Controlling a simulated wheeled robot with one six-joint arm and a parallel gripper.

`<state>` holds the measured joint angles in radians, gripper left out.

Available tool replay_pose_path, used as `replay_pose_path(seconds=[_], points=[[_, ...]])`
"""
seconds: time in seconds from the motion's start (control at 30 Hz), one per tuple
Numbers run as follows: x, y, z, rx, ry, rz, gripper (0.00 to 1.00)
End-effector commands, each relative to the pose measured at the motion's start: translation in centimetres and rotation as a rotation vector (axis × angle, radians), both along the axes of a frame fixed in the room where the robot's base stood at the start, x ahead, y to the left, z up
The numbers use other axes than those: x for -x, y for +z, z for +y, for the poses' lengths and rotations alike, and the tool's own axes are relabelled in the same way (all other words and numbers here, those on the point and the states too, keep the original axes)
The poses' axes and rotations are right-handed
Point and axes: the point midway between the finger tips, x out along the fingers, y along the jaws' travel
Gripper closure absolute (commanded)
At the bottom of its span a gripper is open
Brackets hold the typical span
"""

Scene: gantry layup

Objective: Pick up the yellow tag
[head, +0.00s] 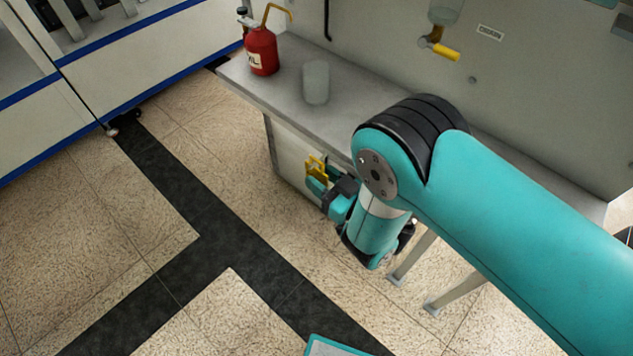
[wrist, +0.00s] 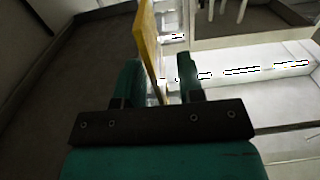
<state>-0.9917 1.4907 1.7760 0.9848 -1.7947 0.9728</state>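The yellow tag (head: 316,168) shows at the front side of the grey bench in the head view, right at the end of my gripper (head: 327,181). In the wrist view the yellow tag (wrist: 151,45) stands nearly edge-on, a thin upright plate tilted slightly. Its lower part reaches down between the two teal fingers of my gripper (wrist: 160,62). The fingers are apart, with a clear gap on the right side of the tag and a narrow one on the left. What holds the tag up is hidden.
The grey bench (head: 285,97) carries a red oil can (head: 262,50) and a translucent cup (head: 316,82). A yellow-handled drain valve (head: 440,48) sits on the wall panel above. The tiled floor (head: 90,220) left of the bench is clear.

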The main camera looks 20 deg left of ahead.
Motion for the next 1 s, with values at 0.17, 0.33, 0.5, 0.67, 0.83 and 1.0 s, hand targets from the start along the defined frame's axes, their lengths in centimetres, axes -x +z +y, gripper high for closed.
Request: replay_pose_path(seconds=[0.17, 0.33, 0.5, 0.67, 0.83, 1.0], points=[[-0.6, -0.5, 1.5, 0.000, 0.003, -0.001, 0.65], [-0.8, -0.2, 1.9, -0.001, 0.001, 0.000, 0.65], [-0.8, -0.1, 1.9, 0.000, 0.000, 0.001, 0.65], [-0.8, -0.1, 1.9, 0.000, 0.000, 0.001, 0.99], [-0.8, -0.1, 1.9, 0.000, 0.001, 0.000, 1.00], [-0.8, 0.0, 1.9, 0.000, 0.000, 0.000, 1.00]])
